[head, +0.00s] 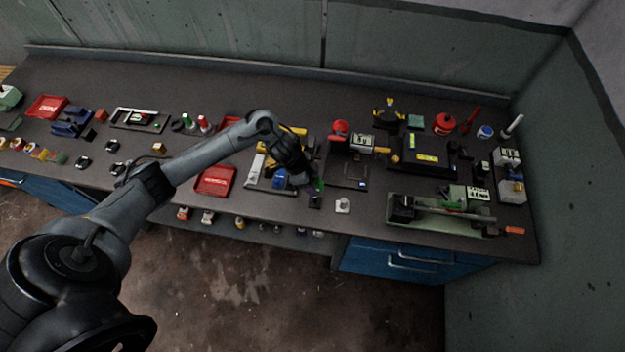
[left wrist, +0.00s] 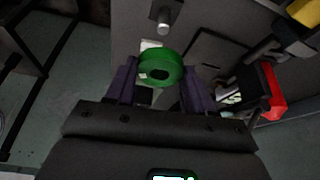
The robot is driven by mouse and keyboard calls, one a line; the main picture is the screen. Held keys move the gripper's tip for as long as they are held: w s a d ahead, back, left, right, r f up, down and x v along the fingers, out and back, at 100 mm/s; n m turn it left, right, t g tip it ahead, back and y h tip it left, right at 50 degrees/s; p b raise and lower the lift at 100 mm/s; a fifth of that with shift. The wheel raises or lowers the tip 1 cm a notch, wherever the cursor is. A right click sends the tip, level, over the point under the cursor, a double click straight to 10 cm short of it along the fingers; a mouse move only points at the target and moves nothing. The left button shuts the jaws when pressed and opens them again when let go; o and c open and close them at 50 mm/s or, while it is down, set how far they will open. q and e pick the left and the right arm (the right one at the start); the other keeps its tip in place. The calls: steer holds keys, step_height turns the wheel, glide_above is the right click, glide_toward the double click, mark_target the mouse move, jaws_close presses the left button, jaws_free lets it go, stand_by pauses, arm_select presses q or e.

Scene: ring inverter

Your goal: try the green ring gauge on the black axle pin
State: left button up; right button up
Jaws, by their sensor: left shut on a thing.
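My left gripper (head: 312,184) is over the front middle of the workbench, reaching in from the left. In the left wrist view its two dark fingers (left wrist: 160,92) are shut on the green ring gauge (left wrist: 160,54), whose dark hole faces the camera. In the head view the ring is a small green patch (head: 320,185) at the fingertips. A short grey post (left wrist: 161,26) shows beyond the ring, apart from it; I cannot tell if it is the black axle pin. A small black block (head: 314,202) sits just in front of the gripper. My right gripper is not in view.
A red tray (head: 215,181) lies left of the gripper. A green-based fixture (head: 440,214) and a black case with a yellow label (head: 425,156) stand to the right.

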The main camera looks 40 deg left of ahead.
arm_select(q)
steer(key=shift+f+b, duration=1)
steer(key=shift+f, duration=1.65)
steer(key=shift+f+b, duration=0.75)
steer(key=shift+f, duration=0.4)
stand_by(1.0)
steer(key=shift+r, duration=0.1)
steer(key=shift+r+p, duration=1)
steer(key=shift+p, duration=0.25)
steer(key=shift+r+p, duration=1.6)
steer(key=shift+p, duration=0.2)
steer(key=shift+r+p, duration=0.65)
steer(key=shift+p, duration=0.1)
